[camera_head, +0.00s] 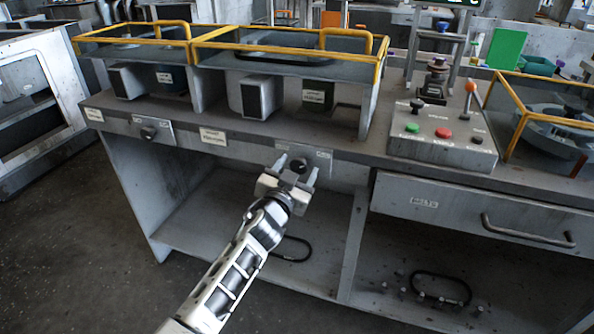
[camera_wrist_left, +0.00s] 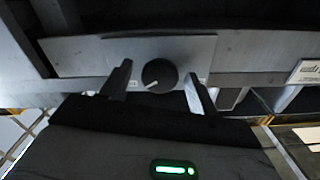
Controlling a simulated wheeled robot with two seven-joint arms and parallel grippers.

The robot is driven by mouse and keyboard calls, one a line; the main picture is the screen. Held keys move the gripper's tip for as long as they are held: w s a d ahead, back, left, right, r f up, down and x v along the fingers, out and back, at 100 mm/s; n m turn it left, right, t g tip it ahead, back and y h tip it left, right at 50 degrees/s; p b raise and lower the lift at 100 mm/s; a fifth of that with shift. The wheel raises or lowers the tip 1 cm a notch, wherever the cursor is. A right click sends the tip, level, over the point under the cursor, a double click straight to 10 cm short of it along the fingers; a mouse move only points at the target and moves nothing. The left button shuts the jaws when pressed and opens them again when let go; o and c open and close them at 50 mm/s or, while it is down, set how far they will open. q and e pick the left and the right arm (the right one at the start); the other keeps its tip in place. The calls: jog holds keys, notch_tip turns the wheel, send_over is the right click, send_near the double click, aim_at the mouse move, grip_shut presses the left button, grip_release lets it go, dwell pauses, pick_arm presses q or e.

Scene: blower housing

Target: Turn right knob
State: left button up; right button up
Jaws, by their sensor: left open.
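The right knob (camera_head: 299,165) is a black round dial on a grey plate on the workbench's front edge. In the left wrist view the knob (camera_wrist_left: 160,74) shows a white pointer mark toward its lower left. My left gripper (camera_head: 296,170) is open in front of the knob. In the wrist view its two dark fingers (camera_wrist_left: 160,88) stand on either side of the knob with gaps visible. I cannot tell how far the fingertips are from the plate. The left knob (camera_head: 148,132) sits on a similar plate farther left. My right gripper is not in view.
Yellow-railed enclosures (camera_head: 270,50) stand on the bench above. A button box (camera_head: 442,140) with green and red buttons is to the right, above a drawer (camera_head: 470,210) with a protruding handle. The lower shelf holds black loops and small bolts. Floor at left is clear.

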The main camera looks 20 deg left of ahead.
pick_arm(q)
jog(key=shift+w, duration=0.2)
jog(key=shift+c, duration=0.2)
jog(key=c, duration=0.9)
jog(key=shift+m, duration=0.4)
jog(key=m, duration=0.5)
jog(key=shift+m, duration=0.3)
jog(key=m, duration=0.3)
jog(key=shift+m, duration=1.2)
